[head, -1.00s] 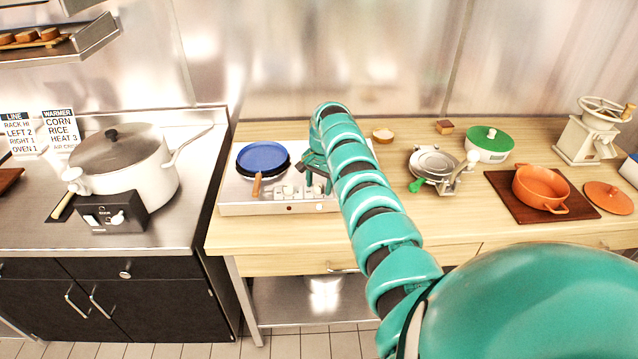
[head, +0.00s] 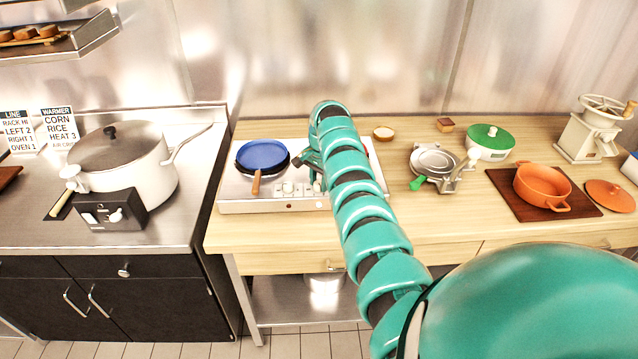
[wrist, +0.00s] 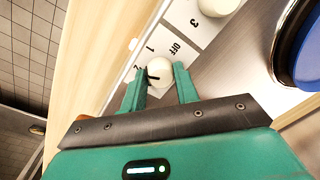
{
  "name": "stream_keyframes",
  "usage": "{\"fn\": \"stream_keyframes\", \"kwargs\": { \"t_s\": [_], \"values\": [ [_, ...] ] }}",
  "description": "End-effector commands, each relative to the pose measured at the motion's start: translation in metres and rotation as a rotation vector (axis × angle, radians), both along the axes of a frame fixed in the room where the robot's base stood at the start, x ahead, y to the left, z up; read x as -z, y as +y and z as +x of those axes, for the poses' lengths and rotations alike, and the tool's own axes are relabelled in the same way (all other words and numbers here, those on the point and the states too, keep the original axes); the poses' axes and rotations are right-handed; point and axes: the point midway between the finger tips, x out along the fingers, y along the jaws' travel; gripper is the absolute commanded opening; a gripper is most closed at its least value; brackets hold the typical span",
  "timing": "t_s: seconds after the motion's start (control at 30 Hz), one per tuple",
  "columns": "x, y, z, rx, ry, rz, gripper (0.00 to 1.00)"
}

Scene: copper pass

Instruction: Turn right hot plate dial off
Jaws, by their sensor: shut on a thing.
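The hot plate (head: 262,206) stands on the wooden counter, with a row of white dials on its front part. In the wrist view, the right dial (wrist: 160,69) sits between the fingers of my gripper (wrist: 160,86), which is shut on it. The dial's dark pointer mark aims left in that view, near a small numeral. The labels OFF (wrist: 176,48) and 1 lie just beyond the dial. Another white dial (wrist: 217,5) shows at the top edge beside a 3. In the head view, my arm hides the right part of the hot plate and most of my gripper.
A blue pan (head: 262,154) with a wooden handle sits on the hot plate's left side; its rim is close on the right in the wrist view. A waffle iron (head: 436,164) and a green-lidded pot (head: 489,140) stand to the right. A white pot (head: 150,172) stands far left.

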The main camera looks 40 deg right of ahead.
Motion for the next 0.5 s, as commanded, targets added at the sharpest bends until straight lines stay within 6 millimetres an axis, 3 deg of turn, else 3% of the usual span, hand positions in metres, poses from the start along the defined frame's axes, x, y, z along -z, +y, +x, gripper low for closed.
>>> {"fn": "stream_keyframes", "kwargs": {
  "t_s": [0.5],
  "values": [
    [0.0060,0.0040,0.0016,0.464,-0.001,0.003,0.07]
  ]
}}
